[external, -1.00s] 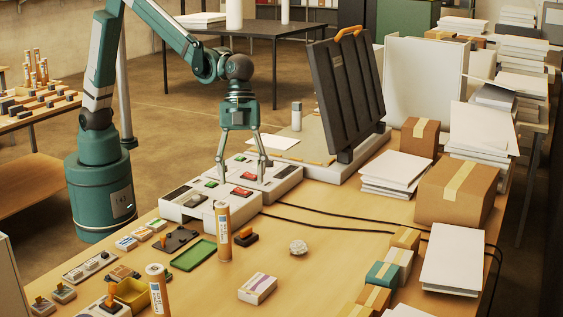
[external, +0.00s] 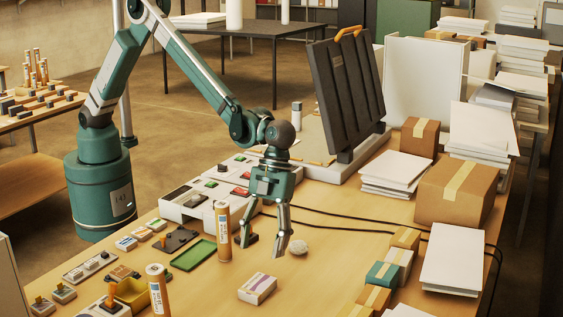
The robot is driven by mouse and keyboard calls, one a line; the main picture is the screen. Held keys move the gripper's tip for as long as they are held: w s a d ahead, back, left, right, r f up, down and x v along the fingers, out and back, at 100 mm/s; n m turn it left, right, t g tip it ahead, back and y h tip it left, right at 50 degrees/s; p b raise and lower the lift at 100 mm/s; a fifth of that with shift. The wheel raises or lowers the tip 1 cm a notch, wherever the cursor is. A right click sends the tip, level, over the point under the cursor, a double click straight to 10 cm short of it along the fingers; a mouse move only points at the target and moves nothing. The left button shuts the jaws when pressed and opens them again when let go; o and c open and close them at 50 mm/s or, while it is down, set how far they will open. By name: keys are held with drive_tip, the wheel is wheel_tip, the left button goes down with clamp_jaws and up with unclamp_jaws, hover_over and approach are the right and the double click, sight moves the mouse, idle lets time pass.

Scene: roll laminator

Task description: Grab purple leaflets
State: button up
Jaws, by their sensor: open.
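A small white pack with purplish printing (external: 257,289), which looks like the purple leaflets, lies flat on the wooden table in the front middle of the external view. Its marking is too small to read. My gripper (external: 264,247) is open and empty, fingers pointing down. It appears above and behind the pack in the picture, apart from it. Its left finger overlaps a small dark stamp (external: 251,240), and I cannot tell whether they touch.
An upright orange tube (external: 222,232) stands close left of my gripper, and a whitish round knob-like item (external: 298,247) is to its right. A control panel (external: 185,205) and black cables lie behind.

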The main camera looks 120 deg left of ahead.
sight(258, 283)
drive_tip(key=shift+w+d+f+m, duration=0.15)
drive_tip(key=shift+w+d+f, duration=0.1)
drive_tip(key=shift+f, duration=0.3)
drive_tip(key=shift+w+d+f+m, duration=0.15)
drive_tip(key=shift+w+d+f, duration=0.05)
drive_tip(key=shift+f, duration=0.35)
drive_tip(key=shift+x, duration=1.3)
drive_tip(key=shift+p+x, duration=0.5)
drive_tip(key=shift+x, duration=1.9)
drive_tip(key=shift+d+f, duration=0.1)
drive_tip(key=shift+f, duration=0.05)
drive_tip(key=shift+f+b, duration=0.25)
drive_tip(key=shift+b, duration=0.25)
